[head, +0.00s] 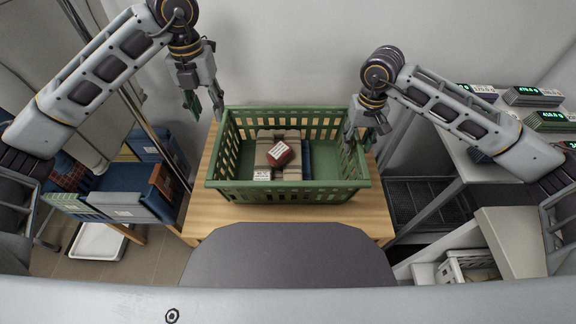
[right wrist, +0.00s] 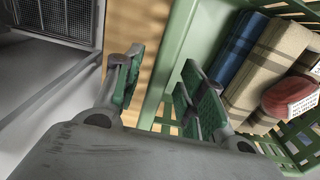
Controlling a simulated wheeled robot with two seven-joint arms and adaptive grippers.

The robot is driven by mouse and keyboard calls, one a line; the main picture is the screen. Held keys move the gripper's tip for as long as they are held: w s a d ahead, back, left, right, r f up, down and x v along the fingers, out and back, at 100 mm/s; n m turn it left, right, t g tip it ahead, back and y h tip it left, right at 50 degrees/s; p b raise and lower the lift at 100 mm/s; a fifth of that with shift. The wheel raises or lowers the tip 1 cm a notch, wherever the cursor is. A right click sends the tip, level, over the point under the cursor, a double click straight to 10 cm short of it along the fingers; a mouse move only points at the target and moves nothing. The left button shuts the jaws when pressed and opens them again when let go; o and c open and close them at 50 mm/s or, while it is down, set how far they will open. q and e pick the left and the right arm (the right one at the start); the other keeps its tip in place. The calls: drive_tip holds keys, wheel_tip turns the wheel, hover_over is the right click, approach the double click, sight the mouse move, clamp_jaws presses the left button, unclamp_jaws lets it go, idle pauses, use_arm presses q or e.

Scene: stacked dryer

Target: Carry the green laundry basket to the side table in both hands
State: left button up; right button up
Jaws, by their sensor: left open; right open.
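The green laundry basket (head: 290,193) stands upright on the wooden side table (head: 345,217). It holds folded brown and blue cloths and a red item with a white label (head: 280,153). My left gripper (head: 205,104) is open and empty, just outside the basket's back left corner in the head view. My right gripper (head: 366,127) is open at the basket's right side. In the right wrist view, the basket's rim (right wrist: 172,60) shows between the open fingers of that gripper (right wrist: 160,90), one finger on each side. I cannot tell whether they touch it.
A blue bin (head: 125,190) stands at the left beside a metal pole. At the right are a shelf (head: 470,160) with several items bearing green displays, a dark mesh rack (head: 415,200) and a white crate (head: 470,267). A wall is close behind the table.

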idle(0.3)
wheel_tip(320, 180, up, 12)
idle(0.8)
idle(0.5)
wheel_tip(320, 180, up, 9)
drive_tip(key=p, duration=0.9)
drive_tip(key=shift+r+p, duration=0.45)
drive_tip(key=shift+p, duration=0.05)
